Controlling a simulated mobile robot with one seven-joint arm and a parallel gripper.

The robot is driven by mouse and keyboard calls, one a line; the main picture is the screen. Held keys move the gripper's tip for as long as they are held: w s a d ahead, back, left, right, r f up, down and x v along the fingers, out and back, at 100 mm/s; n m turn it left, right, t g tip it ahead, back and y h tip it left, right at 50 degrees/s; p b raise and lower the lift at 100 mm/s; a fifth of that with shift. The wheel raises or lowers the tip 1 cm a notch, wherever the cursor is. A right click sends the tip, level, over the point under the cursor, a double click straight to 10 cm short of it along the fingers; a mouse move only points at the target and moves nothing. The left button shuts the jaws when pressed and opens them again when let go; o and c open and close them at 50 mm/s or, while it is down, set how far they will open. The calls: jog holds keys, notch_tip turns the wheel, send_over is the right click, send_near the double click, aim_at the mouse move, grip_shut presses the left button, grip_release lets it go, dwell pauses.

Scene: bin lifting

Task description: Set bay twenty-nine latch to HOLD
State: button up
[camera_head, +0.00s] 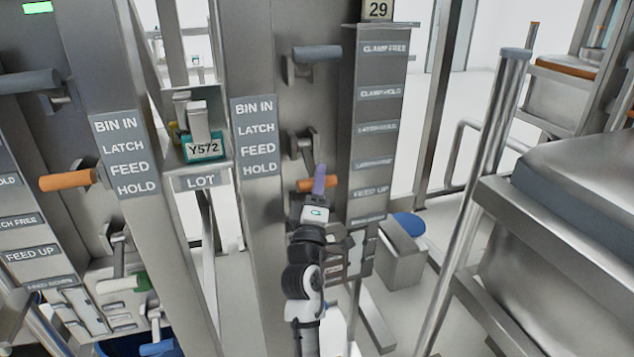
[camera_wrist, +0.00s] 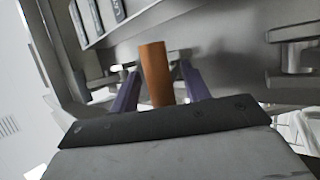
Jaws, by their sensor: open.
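The bay sign "29" (camera_head: 377,9) tops the right post. Below it a label strip (camera_head: 375,128) reads clamp, latch and feed settings from top to bottom. The lever with the orange handle (camera_head: 304,185) hangs down from its pivot on the post, its handle about level with the lower labels. My gripper (camera_head: 319,180) is at this handle and partly covers it. In the wrist view the orange handle (camera_wrist: 155,72) stands between the two purple fingers of my open gripper (camera_wrist: 160,88), with gaps visible on both sides. Whether a finger touches it cannot be told.
A grey-handled lever (camera_head: 318,53) sits higher on the same post. A lot box marked Y572 (camera_head: 203,148) sits between the posts. A metal rail (camera_head: 480,190) and grey bin (camera_head: 580,190) stand right.

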jog(key=shift+c, duration=0.4)
grip_shut()
jog(key=shift+s+r+p, duration=0.1)
jog(key=shift+r+p, duration=0.3)
